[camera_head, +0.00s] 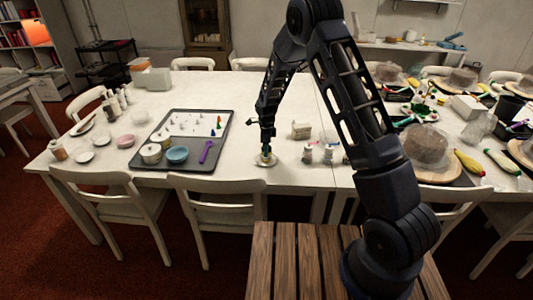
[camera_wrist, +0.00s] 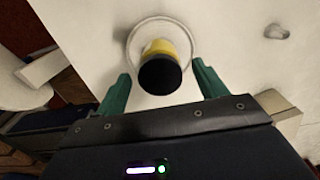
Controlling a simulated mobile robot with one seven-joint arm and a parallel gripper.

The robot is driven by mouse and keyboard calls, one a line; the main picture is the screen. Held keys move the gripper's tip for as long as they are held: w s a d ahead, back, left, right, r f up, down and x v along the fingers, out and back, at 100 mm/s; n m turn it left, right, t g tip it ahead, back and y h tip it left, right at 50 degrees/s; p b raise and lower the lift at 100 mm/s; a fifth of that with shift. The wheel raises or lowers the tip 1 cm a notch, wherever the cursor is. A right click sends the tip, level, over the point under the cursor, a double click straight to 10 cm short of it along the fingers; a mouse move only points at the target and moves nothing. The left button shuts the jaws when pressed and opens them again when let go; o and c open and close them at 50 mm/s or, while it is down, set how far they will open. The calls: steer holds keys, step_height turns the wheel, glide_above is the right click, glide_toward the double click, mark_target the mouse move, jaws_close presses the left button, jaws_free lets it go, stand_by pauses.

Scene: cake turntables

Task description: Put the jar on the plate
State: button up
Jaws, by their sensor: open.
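The jar (camera_wrist: 160,72) has a yellow body and a black lid. In the wrist view it appears upright on the round white plate (camera_wrist: 134,36), with its base inside the rim. In the head view the plate (camera_head: 262,163) lies near the table's front edge, and the jar on it is small and partly hidden by my gripper (camera_head: 266,151). My gripper's green fingers, seen in the wrist view (camera_wrist: 161,72), are spread on either side of the jar, with gaps between them and it.
A dark tray (camera_head: 193,163) with a white pot, a blue bowl and a purple item lies to the left. Small jars (camera_head: 308,153) and a beige box (camera_head: 301,130) stand just right of my gripper. Chairs (camera_head: 217,212) line the front edge.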

step_height(320, 180, up, 8)
steer(key=shift+d, duration=0.1)
steer(key=s+d+r+n+t+y, duration=0.1)
steer(key=s+d+r+n, duration=0.4)
steer(key=d+r, duration=0.6)
steer(key=s+d+r+n+t, duration=0.1)
steer(key=s+d+r+n, duration=0.2)
steer(key=s+d+r, duration=0.6)
steer(key=s+d+r+n+t, duration=0.1)
steer(key=s+d+r+n, duration=0.2)
steer(key=s+d, duration=0.2)
steer(key=s+d+r+n, duration=0.3)
steer(key=s+d+r, duration=0.1)
steer(key=s, duration=0.5)
steer(key=s+d+r+n+t+h, duration=0.1)
steer(key=s+d+r+n, duration=0.2)
steer(key=s+d, duration=0.3)
steer(key=shift+s+r+n+t, duration=0.25)
steer(key=shift+s+n, duration=0.25)
steer(key=shift+s, duration=0.55)
